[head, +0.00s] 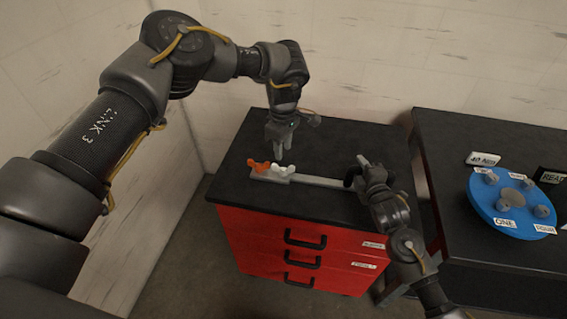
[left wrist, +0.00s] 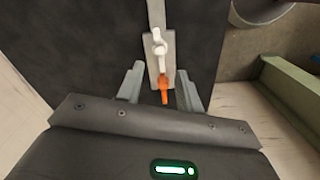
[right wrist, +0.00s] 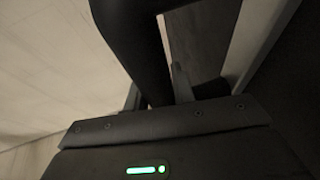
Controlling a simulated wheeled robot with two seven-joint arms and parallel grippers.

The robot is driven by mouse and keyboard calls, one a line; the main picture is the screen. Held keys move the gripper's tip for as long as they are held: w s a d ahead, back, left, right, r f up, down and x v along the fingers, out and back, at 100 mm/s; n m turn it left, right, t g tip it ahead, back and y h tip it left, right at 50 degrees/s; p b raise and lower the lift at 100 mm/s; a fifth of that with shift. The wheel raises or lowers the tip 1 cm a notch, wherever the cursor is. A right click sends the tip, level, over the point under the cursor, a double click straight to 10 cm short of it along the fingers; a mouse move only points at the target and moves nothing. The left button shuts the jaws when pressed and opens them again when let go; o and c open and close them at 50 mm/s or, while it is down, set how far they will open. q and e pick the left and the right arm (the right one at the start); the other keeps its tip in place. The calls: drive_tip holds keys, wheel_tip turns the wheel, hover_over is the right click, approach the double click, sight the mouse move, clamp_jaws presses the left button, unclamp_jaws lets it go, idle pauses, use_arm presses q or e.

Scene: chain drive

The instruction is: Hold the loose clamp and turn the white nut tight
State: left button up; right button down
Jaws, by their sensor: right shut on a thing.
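The loose clamp, a grey bar (head: 320,181) with a wider plate at its left end, lies on the black cabinet top. My right gripper (head: 357,172) is shut on the clamp's black end piece (right wrist: 135,40) at the bar's right end.
The red cabinet (head: 265,245) has black drawer handles. A black table (head: 470,135) to the right, across a narrow gap, carries a blue disc (head: 485,205) with grey knobs and labels. A wall stands close behind. The cabinet top (head: 260,205) is clear in front of the clamp.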

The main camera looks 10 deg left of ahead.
sight(283, 169)
use_arm(q)
wheel_tip(283, 169, down, 7)
drive_tip(key=shift+f, duration=0.2)
drive_tip(key=shift+c, duration=0.3)
